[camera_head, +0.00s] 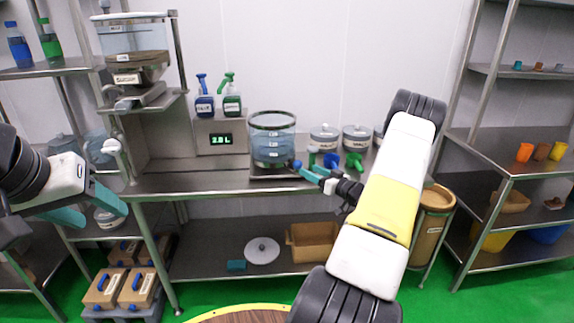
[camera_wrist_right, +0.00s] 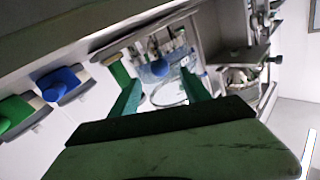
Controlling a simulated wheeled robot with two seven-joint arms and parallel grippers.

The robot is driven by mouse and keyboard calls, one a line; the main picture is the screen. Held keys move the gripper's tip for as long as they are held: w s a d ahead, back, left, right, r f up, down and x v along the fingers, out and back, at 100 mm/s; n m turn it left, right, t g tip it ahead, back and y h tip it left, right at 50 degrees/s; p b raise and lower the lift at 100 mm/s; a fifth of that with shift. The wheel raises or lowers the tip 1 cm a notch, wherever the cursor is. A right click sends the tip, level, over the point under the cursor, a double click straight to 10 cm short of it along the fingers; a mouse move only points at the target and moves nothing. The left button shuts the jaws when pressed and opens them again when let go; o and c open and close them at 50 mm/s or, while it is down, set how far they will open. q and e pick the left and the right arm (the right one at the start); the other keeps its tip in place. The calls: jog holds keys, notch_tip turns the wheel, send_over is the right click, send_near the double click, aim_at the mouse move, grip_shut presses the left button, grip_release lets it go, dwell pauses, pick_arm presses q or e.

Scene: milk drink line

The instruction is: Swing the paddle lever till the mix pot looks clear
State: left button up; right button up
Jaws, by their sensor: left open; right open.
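The mix pot (camera_head: 272,142) is a clear cylinder with a dark rim, standing on a low base on the steel counter. Its contents look pale blue and see-through. A round blue knob (camera_head: 297,164), apparently the end of the paddle lever, sits at the pot's lower right. My right gripper (camera_head: 308,172) is at this knob with its teal fingers apart. In the right wrist view the blue knob (camera_wrist_right: 160,68) shows between and beyond the open fingertips (camera_wrist_right: 163,92); contact cannot be told. My left gripper (camera_head: 92,207) is open and empty at the far left, away from the pot.
A blue scoop (camera_head: 331,160) and a green scoop (camera_head: 354,160) lie close right of my right gripper, before lidded tubs (camera_head: 324,138). The counter's left part (camera_head: 190,182) is clear.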

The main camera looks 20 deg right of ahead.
aim_at(301, 166)
jog(key=shift+s, duration=0.1)
dwell(0.4)
jog(key=shift+a+r+m+t+h, duration=0.1)
jog(key=shift+a+m+t+h, duration=0.15)
jog(key=shift+h, duration=0.2)
jog(key=shift+a+m+t+h, duration=0.1)
jog(key=shift+m+t+h, duration=0.05)
jog(key=shift+m+h, duration=0.25)
jog(key=shift+s+a+m+h, duration=0.15)
jog(key=shift+a+m+h, duration=0.4)
jog(key=shift+h, duration=0.4)
jog(key=w, duration=0.5)
jog(key=w+a, duration=0.1)
jog(key=w, duration=0.1)
jog(key=shift+w, duration=0.3)
jog(key=shift+c, duration=0.2)
grip_shut()
